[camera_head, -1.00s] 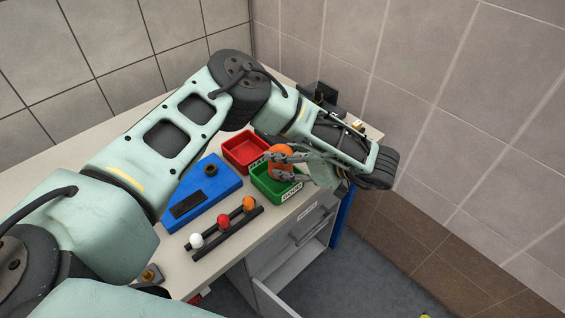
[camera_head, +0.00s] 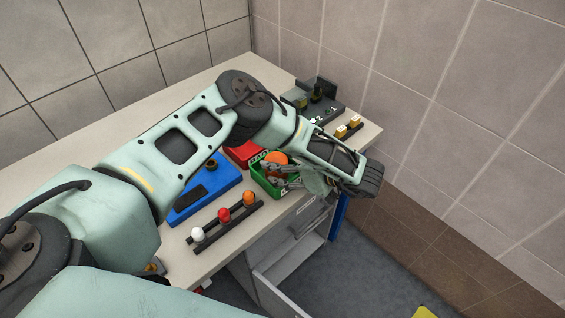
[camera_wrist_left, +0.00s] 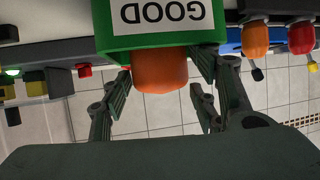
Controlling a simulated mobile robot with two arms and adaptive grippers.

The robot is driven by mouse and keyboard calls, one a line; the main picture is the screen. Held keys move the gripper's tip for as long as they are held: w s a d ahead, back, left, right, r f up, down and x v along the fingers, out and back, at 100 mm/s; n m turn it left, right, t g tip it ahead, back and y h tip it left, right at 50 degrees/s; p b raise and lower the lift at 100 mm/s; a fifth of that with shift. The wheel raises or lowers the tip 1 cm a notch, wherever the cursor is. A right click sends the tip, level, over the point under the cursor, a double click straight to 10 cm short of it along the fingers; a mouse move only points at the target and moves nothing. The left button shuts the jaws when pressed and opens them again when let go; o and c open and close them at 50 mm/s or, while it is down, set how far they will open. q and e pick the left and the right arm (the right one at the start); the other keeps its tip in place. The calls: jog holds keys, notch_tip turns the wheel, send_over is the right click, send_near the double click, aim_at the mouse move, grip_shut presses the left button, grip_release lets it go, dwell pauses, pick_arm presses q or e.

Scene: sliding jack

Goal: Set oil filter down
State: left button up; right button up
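The orange oil filter (camera_head: 277,158) sits in the green bin (camera_head: 262,183), its top showing above the rim. In the left wrist view the filter (camera_wrist_left: 160,74) sticks out past the bin wall (camera_wrist_left: 165,43), which bears a label reading GOOD. My left gripper (camera_head: 268,175) is at the bin's near right side. In the left wrist view its fingers are spread on either side of the filter, with small gaps showing, so it looks open. The filter's lower part is hidden in the bin. My right gripper is not in view.
A red bin (camera_head: 240,153) stands beside the green one, partly behind my arm. A blue block (camera_head: 213,195) and a dark rack (camera_head: 228,228) with white, red and orange knobs lie to the left. Dark fixtures (camera_head: 318,103) stand at the back corner. An open drawer (camera_head: 282,290) is below.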

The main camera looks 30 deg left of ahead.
pick_arm(q)
jog(key=shift+r, duration=0.2)
jog(key=shift+d, duration=0.35)
jog(key=b+v, duration=0.3)
jog(key=v, duration=0.8)
jog(key=shift+d+r, duration=0.1)
jog(key=shift+s, duration=0.1)
